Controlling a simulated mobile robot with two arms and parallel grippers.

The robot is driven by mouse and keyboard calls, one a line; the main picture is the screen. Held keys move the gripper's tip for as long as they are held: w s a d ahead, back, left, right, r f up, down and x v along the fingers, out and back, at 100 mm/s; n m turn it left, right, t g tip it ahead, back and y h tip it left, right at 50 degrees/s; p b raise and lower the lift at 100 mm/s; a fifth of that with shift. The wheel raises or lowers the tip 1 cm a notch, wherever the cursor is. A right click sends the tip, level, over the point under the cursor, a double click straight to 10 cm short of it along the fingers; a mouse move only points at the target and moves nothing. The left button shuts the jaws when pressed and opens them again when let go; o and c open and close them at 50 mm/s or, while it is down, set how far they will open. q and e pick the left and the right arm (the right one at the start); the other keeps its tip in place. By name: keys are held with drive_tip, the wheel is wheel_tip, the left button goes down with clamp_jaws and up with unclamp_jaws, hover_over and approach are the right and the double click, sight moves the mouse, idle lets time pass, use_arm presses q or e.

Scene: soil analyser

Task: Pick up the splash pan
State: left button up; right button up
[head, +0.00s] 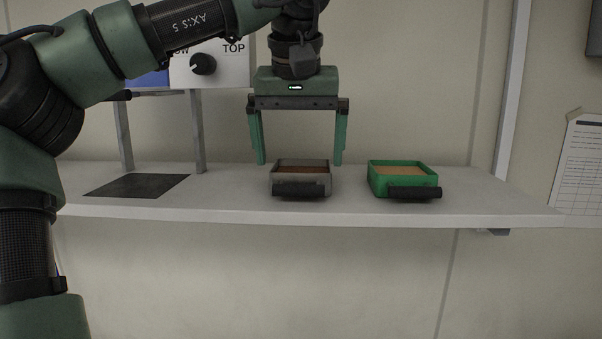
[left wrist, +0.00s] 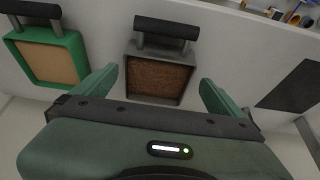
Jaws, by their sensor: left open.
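Two small square pans with black bar handles stand on the white shelf. A grey pan (head: 300,182) with dark brown contents is in the middle, and a green pan (head: 403,178) with tan contents is to its right. I cannot tell from the frames which one is the splash pan. My left gripper (head: 300,163) is open and empty, pointing down above the grey pan, with its fingertips out to either side of it. In the left wrist view the grey pan (left wrist: 155,78) lies between the open fingers, and the green pan (left wrist: 47,60) is to the left. My right gripper is not in view.
The shelf (head: 470,202) has free room to the right of the green pan. A black mat (head: 138,185) lies at the left, under a device with a knob (head: 203,64) on metal legs. The wall is close behind. A paper sheet (head: 580,165) hangs at the right.

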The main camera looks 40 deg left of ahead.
sight(301, 168)
use_arm(q)
drive_tip(key=p+x, duration=0.1)
drive_tip(key=x, duration=0.3)
drive_tip(key=shift+w+r, duration=0.1)
drive_tip(key=shift+w, duration=0.1)
drive_tip(key=shift+w+a+f, duration=0.1)
drive_tip(key=shift+w+f, duration=0.05)
drive_tip(key=shift+f, duration=0.1)
drive_tip(key=c, duration=0.3)
drive_tip(key=shift+s+r, duration=0.1)
drive_tip(key=shift+s, duration=0.1)
drive_tip(key=c, duration=1.3)
drive_tip(key=shift+w, duration=0.1)
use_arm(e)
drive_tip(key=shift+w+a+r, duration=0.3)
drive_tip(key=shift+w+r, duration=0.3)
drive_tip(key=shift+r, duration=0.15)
